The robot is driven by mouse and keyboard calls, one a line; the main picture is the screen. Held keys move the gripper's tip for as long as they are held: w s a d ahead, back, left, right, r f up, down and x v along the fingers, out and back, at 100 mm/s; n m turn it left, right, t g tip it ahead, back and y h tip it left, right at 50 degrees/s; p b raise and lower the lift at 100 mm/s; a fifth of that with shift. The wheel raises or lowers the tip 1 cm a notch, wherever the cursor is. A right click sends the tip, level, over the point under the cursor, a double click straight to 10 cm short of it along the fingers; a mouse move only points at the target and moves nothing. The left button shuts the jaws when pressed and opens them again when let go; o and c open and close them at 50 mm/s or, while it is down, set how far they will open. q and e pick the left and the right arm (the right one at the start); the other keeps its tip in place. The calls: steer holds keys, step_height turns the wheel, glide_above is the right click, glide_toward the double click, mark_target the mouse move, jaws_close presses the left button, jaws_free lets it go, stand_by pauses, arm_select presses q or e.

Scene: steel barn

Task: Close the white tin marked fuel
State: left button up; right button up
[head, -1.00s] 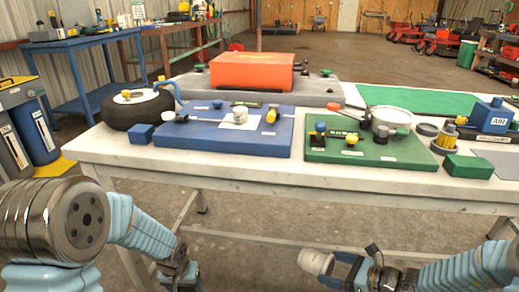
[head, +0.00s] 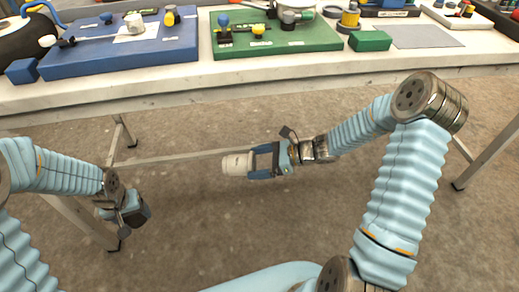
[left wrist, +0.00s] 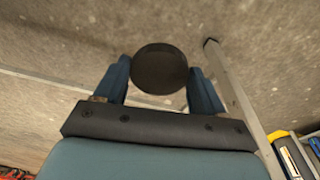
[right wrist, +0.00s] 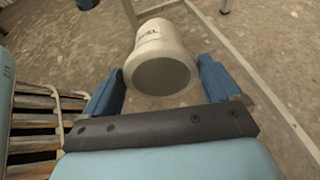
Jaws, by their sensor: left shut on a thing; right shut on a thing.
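The white tin (head: 236,164) lies on its side in my right gripper (head: 260,162), above the floor in front of the workbench. In the right wrist view part of the lettering shows on the tin (right wrist: 153,36), and its dark round end faces the camera between the fingers. Its far end points left in the head view; I cannot see into it. My left gripper (head: 136,214) is at the lower left, apart from the tin. In the left wrist view it is shut on a dark round disc (left wrist: 160,69), which looks like a lid.
The white workbench (head: 180,87) runs across the top of the head view. It carries a blue board (head: 85,58), a green board (head: 310,42), a blue block (head: 22,71) and a green block (head: 370,41). Bench legs stand below. The space between my grippers is clear.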

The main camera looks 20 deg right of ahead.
steer(key=w+a+f+n+g+h, duration=0.1)
steer(key=a+f+n+g, duration=0.2)
steer(key=a+n+g, duration=0.4)
steer(key=w+a+f+n+g+h, duration=0.1)
steer(key=a+f+n+g+h, duration=0.1)
steer(key=a+f+n+g, duration=0.2)
steer(key=shift+w+a+n+g+h, duration=0.35)
steer(key=shift+a+n+g, duration=1.05)
steer(key=shift+n+g, duration=0.85)
steer(key=shift+f+m+g, duration=0.1)
steer(key=shift+m+g, duration=0.15)
steer(key=shift+m, duration=0.1)
